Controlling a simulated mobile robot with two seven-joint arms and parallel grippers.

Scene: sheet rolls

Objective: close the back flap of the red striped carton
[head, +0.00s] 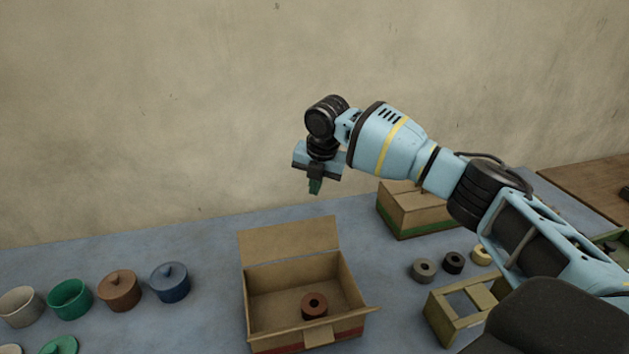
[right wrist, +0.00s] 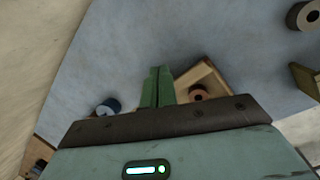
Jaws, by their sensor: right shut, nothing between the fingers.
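The red striped carton (head: 290,277) stands open on the table in the lower middle of the head view, with a red band low on its outside. Its back flap (head: 290,238) stands up along the rear edge, leaning slightly backward. A dark red-brown roll (head: 315,304) is inside the carton. The carton also shows partly behind the fingers in the right wrist view (right wrist: 212,76). My right gripper (head: 315,188) is shut and empty, above and behind the back flap, pointing down and touching nothing. My left gripper is out of view.
A green striped carton (head: 412,214) stands behind to the right. Several small rolls (head: 424,270) and a wooden holder (head: 438,322) lie right of the red striped carton. Several pots, including a blue one (head: 170,284), stand on the left. A wall (head: 150,120) rises behind the table.

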